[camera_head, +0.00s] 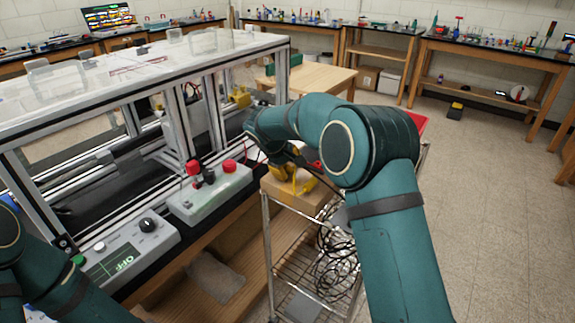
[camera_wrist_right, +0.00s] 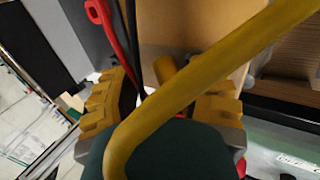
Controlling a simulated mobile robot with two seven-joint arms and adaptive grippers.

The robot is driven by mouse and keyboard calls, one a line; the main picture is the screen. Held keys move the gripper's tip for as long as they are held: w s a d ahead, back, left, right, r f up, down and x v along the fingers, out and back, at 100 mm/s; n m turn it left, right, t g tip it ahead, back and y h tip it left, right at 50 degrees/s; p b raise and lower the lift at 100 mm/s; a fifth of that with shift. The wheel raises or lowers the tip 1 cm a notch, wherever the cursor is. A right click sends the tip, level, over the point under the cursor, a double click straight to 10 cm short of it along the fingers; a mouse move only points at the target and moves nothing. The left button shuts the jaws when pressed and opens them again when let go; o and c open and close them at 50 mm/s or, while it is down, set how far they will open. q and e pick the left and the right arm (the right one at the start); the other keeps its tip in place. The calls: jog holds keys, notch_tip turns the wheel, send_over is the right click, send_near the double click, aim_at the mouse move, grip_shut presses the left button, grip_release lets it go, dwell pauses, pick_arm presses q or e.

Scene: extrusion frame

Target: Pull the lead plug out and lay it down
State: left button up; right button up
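My right arm reaches over a small wire cart, and its right gripper (camera_head: 291,178) points down beside yellow parts near a brown block. In the right wrist view the two yellow finger pads of this gripper (camera_wrist_right: 168,82) stand apart. A thick yellow bar (camera_wrist_right: 215,80) crosses in front of them. A red lead (camera_wrist_right: 104,24) and a black lead (camera_wrist_right: 132,40) run down toward the fingers. I cannot make out a lead plug between the pads; the bar hides part of the gap. My left gripper is out of view; only my left arm shows at the lower left.
A grey terminal box (camera_head: 212,195) with red and black knobs stands left of the cart (camera_head: 270,235). Black cables (camera_head: 338,255) fill the cart's lower shelf.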

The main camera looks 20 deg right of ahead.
jog(key=shift+r, duration=0.1)
jog(key=v, duration=1.2)
